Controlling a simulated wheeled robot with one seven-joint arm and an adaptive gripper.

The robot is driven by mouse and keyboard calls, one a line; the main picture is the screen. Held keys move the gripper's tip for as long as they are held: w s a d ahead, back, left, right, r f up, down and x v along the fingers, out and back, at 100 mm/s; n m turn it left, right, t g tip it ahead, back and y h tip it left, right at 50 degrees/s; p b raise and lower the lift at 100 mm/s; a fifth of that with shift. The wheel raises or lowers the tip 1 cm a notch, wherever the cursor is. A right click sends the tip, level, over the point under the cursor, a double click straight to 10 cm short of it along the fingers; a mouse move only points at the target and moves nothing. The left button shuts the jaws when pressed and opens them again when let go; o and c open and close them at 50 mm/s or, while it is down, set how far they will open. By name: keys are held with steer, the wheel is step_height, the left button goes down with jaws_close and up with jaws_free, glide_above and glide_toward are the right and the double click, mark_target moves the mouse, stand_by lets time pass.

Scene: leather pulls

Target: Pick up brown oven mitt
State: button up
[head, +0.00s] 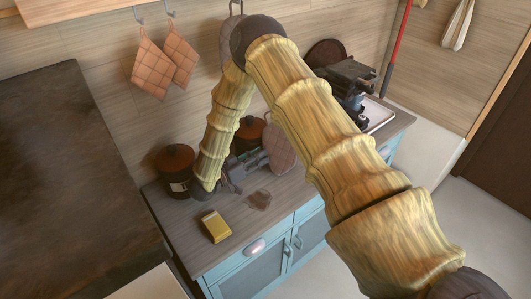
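A brownish, quilted, rounded piece (280,147) that looks like the oven mitt stands upright over the counter, right of the canisters. My gripper (258,158) is low over the counter, its grey fingers pointing right, with their tips at the piece's left edge. The tips are small and partly lost against the piece, so I cannot tell whether they are shut on it or only beside it. Two orange-brown quilted pads (151,69) (181,54) hang from wall hooks at the upper left.
Dark canisters with brown lids (176,172) (249,131) stand near my gripper. A yellow block (215,227) lies near the counter's front edge. A dark brown patch (258,200) shows on the counter (222,263). A dark appliance (347,76) stands at the right. A large dark surface (70,170) fills the left.

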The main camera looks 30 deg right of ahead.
steer(key=shift+a+f+b, duration=0.15)
steer(key=shift+a+b, duration=0.2)
steer(key=shift+a, duration=0.15)
steer(key=a+b, duration=0.1)
steer(key=a, duration=0.3)
steer(key=s+a+b, duration=0.1)
steer(key=shift+a+b, duration=0.3)
steer(key=shift+a, duration=0.1)
step_height(320, 180, up, 8)
steer(key=b, duration=0.2)
steer(key=shift+a, duration=0.25)
